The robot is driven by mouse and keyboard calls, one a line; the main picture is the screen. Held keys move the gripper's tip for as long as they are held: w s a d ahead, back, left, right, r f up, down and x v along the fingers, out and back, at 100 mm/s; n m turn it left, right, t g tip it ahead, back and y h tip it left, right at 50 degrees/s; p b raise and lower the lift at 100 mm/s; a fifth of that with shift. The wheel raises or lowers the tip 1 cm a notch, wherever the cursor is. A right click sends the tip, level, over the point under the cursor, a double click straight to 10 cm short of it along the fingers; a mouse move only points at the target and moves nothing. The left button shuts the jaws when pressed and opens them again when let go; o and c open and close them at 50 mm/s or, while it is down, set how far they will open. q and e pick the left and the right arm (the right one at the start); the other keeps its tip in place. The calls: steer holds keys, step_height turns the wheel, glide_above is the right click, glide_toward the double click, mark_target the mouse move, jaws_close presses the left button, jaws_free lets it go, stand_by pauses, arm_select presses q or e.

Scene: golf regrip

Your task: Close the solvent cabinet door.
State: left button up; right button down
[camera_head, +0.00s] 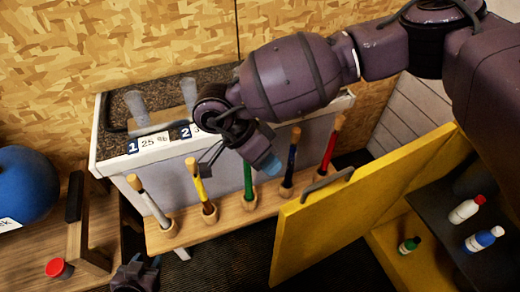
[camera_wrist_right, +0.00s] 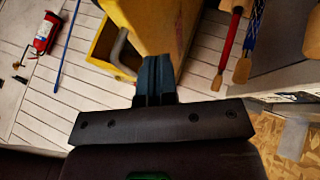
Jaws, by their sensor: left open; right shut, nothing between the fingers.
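The yellow solvent cabinet door (camera_head: 335,225) stands open, swung out to the left of the cabinet (camera_head: 425,265). Its grey handle (camera_head: 325,182) is near the top left edge of the door. My right gripper (camera_head: 268,164) is shut and empty, up and to the left of the handle in the head view. In the right wrist view the shut fingers (camera_wrist_right: 155,78) point at the yellow door (camera_wrist_right: 155,22), with the handle (camera_wrist_right: 121,48) just left of them. I cannot tell whether they touch. My left gripper (camera_head: 136,274) is open at the bottom edge, far from the door.
A red-capped bottle (camera_head: 465,210), a blue bottle (camera_head: 483,238) and a green bottle (camera_head: 408,245) are in the cabinet. Several coloured clubs stand in a wooden rack (camera_head: 225,217) left of the door. A red fire extinguisher (camera_wrist_right: 46,33) shows in the wrist view.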

steer(key=s+d+f+p, duration=0.1)
steer(key=s+d+f, duration=0.2)
steer(key=d, duration=0.1)
steer(key=shift+s+d, duration=0.25)
steer(key=shift+s, duration=0.15)
